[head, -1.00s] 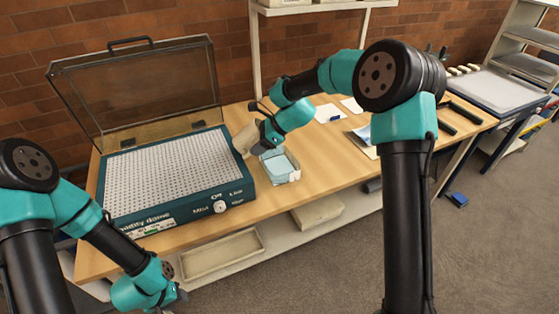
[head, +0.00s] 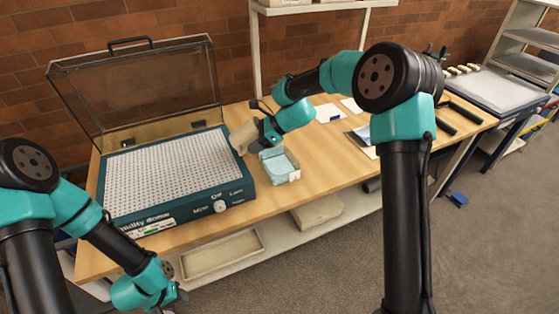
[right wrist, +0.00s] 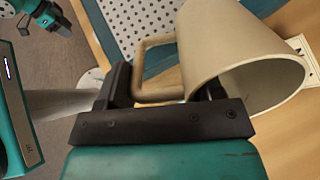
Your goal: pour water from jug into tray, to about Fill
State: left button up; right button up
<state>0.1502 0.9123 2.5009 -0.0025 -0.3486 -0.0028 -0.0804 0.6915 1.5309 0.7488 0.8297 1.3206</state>
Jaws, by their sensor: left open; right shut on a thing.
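A beige jug (head: 243,136) is held by its handle in my right gripper (head: 257,134), above the table at the right edge of the humidity dome base. In the right wrist view the jug (right wrist: 232,45) is tilted with its mouth to the lower right, and my gripper (right wrist: 163,88) is shut on its handle. My left gripper (head: 176,297) is open and empty low in front of the table.
The humidity dome (head: 188,213) has a perforated plate, a front dial and its clear lid (head: 140,85) raised. Cards and a folder lie farther right on the table (head: 325,160). An empty bin (head: 222,255) sits on the shelf below.

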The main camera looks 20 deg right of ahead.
jog(key=shift+w+a+r+y, duration=0.1)
jog(key=shift+r+y, duration=0.1)
jog(key=shift+y, duration=0.1)
jog(key=shift+f+y+p, duration=0.3)
jog(key=shift+f+y, duration=0.5)
jog(key=shift+f, duration=0.05)
dwell(1.1)
jog(key=shift+d+f+t+y+p, duration=0.25)
jog(key=shift+f+t+y+p, duration=0.2)
jog(key=shift+y+p, duration=0.45)
dwell(1.3)
jog(key=shift+d+f+y+p, duration=0.4)
jog(key=shift+d+p, duration=0.05)
jog(key=shift+d, duration=0.2)
dwell(0.3)
jog(key=shift+a+r+g+h, duration=0.2)
jog(key=shift+a+r+h, duration=0.4)
jog(key=shift+h, duration=0.25)
jog(key=shift+a+r+g+h, duration=0.15)
jog(key=shift+a+r+h, duration=0.2)
jog(key=shift+r+h, duration=0.4)
